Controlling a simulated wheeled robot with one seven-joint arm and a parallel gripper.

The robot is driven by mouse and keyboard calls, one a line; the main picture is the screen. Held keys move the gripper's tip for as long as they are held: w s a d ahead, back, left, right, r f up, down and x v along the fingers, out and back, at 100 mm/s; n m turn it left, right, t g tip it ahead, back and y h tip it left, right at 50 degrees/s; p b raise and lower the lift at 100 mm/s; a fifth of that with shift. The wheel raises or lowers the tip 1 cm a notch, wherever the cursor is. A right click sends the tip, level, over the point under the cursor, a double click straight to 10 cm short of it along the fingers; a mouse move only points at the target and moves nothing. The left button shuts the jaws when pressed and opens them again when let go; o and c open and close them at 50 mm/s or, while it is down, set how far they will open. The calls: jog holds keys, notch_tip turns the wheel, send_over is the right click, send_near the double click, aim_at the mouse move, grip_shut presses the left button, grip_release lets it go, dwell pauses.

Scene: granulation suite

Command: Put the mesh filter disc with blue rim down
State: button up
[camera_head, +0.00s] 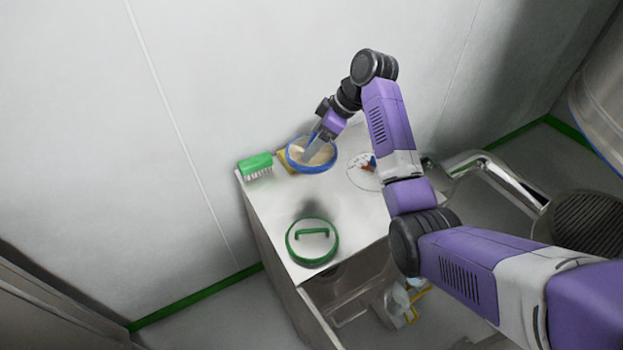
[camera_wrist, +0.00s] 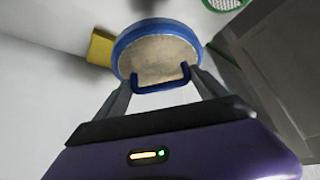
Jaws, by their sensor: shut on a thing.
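The mesh filter disc with blue rim (camera_head: 318,158) is at the back of the white cabinet top, close to the wall. In the wrist view the disc (camera_wrist: 158,57) shows a tan mesh face and a blue handle at its near edge. My gripper (camera_wrist: 162,80) is shut on that blue handle, one finger at each side. In the head view my gripper (camera_head: 312,148) reaches down onto the disc from the right. I cannot tell whether the disc touches the top or hangs just above it.
A green brush (camera_head: 256,166) lies at the top's left corner, with a yellow item (camera_head: 284,158) beside the disc. A green-rimmed disc with a handle (camera_head: 312,242) lies at the front. A round white dial-like piece (camera_head: 362,172) is right of the disc. Bare surface lies between them.

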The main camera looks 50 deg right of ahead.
aim_at(336, 155)
notch_tip(336, 155, down, 14)
jog(key=shift+r+p, duration=0.1)
jog(key=shift+p, duration=0.55)
jog(key=o, duration=1.3)
jog(key=b+v, duration=0.1)
jog(key=v, duration=1.1)
